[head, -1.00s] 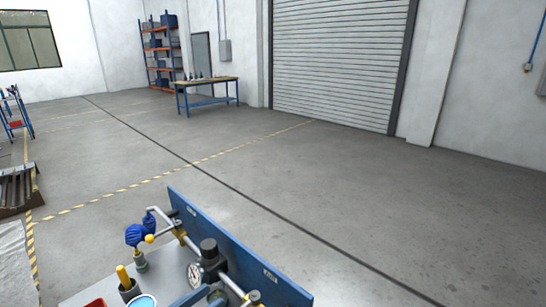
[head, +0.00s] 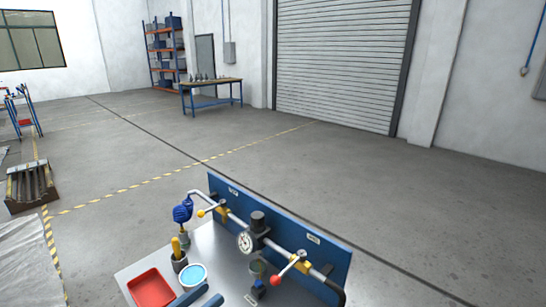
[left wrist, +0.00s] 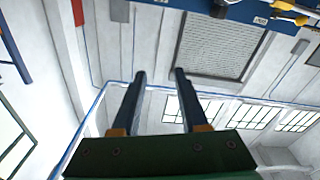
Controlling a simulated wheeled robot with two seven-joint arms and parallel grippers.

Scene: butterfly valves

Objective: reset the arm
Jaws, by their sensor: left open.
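My left gripper shows in the left wrist view (left wrist: 160,75) with its two dark blue fingers apart and nothing between them. In the head view, two blue bars at the bottom edge look like its fingers (head: 207,292), in front of the metal bench (head: 140,274). A blue panel (head: 290,236) stands along the bench's back, with a pipe, a gauge (head: 245,242), a yellow-ended lever (head: 206,211) and a red-ended lever (head: 285,272). The panel also shows at the top of the left wrist view (left wrist: 232,10). My right gripper is not seen.
On the bench are a red tray (head: 152,289), a round pot with light blue inside (head: 192,276), a yellow-handled tool in a cup (head: 177,250) and a blue object (head: 182,212). A crate (head: 31,190) stands at left.

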